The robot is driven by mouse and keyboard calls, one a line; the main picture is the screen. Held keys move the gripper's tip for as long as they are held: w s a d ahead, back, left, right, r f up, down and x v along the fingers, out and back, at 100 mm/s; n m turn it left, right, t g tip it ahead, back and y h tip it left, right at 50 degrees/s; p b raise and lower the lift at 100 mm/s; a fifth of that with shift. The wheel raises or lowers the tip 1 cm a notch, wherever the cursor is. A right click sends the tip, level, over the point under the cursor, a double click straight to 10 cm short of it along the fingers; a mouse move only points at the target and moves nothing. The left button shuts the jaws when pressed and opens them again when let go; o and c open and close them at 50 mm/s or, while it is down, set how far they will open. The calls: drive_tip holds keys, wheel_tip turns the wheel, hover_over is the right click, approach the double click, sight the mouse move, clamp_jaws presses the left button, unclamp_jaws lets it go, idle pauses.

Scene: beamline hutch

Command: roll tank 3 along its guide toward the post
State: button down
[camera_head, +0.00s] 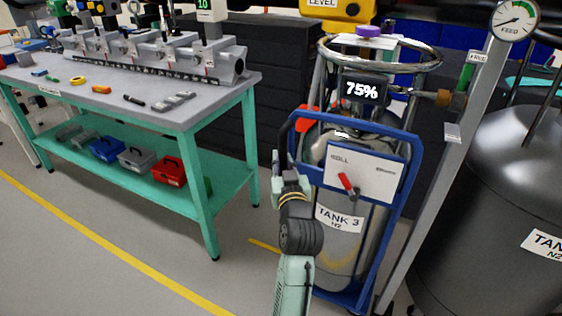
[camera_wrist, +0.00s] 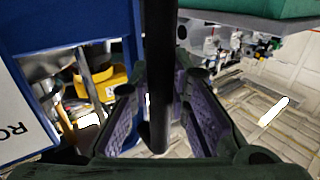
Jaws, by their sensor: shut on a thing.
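Tank 3 (camera_head: 338,243) is a shiny silver cylinder labelled "TANK 3 N2", standing upright in a blue wheeled frame (camera_head: 408,190). The frame carries a white "ROLL" panel (camera_head: 375,172) with a red pointer; part of this panel shows in the wrist view (camera_wrist: 18,115). A grey post (camera_head: 437,180) with a round gauge stands close to the right of the frame. My gripper (camera_head: 278,163) is at the frame's left side. In the wrist view, its purple-padded fingers (camera_wrist: 163,95) are shut around a dark upright bar (camera_wrist: 160,45). The guide is not clearly visible.
A green-legged workbench (camera_head: 225,88) with tools and a lower shelf stands left. A dark cabinet (camera_head: 290,50) is behind. Another large grey tank (camera_head: 490,220) stands right of the post. Floor is clear between bench and tank, with yellow lines (camera_head: 130,265).

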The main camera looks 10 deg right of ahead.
drive_tip(key=c, duration=1.5)
unclamp_jaws()
drive_tip(key=s, duration=0.7)
drive_tip(key=shift+s+a, duration=0.1)
drive_tip(key=shift+s, duration=0.15)
